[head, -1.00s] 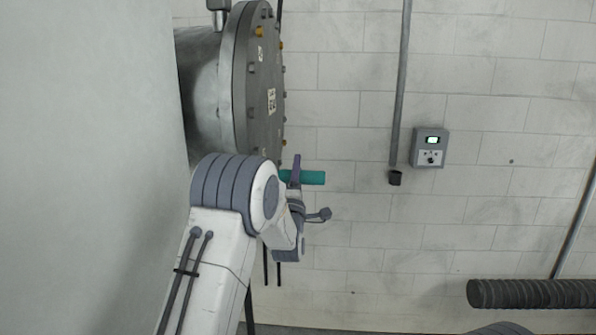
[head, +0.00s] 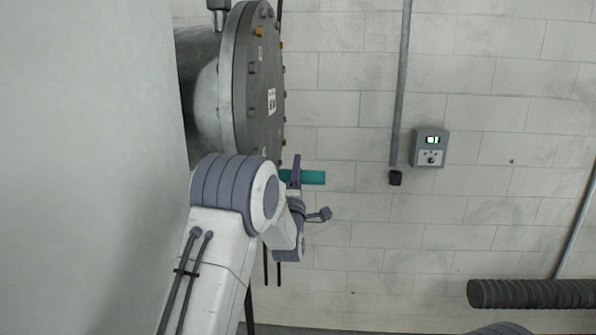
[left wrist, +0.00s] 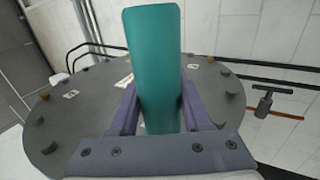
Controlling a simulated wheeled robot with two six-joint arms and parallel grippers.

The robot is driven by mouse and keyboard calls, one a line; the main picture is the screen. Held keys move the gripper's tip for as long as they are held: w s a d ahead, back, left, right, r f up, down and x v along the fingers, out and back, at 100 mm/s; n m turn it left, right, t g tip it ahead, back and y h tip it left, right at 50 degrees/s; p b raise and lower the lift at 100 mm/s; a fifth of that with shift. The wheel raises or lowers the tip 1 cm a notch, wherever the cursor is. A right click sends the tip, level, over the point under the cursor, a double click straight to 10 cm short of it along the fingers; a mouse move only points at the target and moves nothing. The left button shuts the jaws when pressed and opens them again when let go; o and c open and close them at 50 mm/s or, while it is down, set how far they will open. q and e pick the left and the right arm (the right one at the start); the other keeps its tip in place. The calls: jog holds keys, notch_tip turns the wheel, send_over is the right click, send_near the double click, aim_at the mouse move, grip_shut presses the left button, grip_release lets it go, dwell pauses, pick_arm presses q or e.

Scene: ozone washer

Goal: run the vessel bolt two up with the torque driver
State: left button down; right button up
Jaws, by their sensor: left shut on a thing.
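My left gripper (head: 296,172) is shut on the teal torque driver (head: 314,178), which lies level in the head view beside the lower part of the vessel's round flange (head: 262,95). In the left wrist view the driver (left wrist: 152,65) stands between the two purple fingers, in front of the grey flange face (left wrist: 85,105). Grey bolts and a few yellow ones (head: 259,32) ring the flange. The driver's working end is hidden, so I cannot tell whether it touches a bolt or which bolt is number two. My right gripper is not in view.
A small grey control box (head: 430,148) with a lit display hangs on the block wall. A vertical conduit (head: 400,90) runs beside it. A dark ribbed hose (head: 530,293) is at lower right. The space right of the driver is clear.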

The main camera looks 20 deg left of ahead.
pick_arm(q)
jog(key=shift+w+d+r+b, duration=0.1)
jog(key=shift+w+d+b, duration=0.15)
jog(key=shift+d+b, duration=0.5)
jog(key=shift+w+d+f+b, duration=0.1)
jog(key=shift+w+d+b, duration=0.25)
jog(key=shift+d, duration=0.75)
jog(key=shift+w+d+r+b, duration=0.15)
jog(key=shift+d+b, duration=0.45)
jog(key=shift+d, duration=0.35)
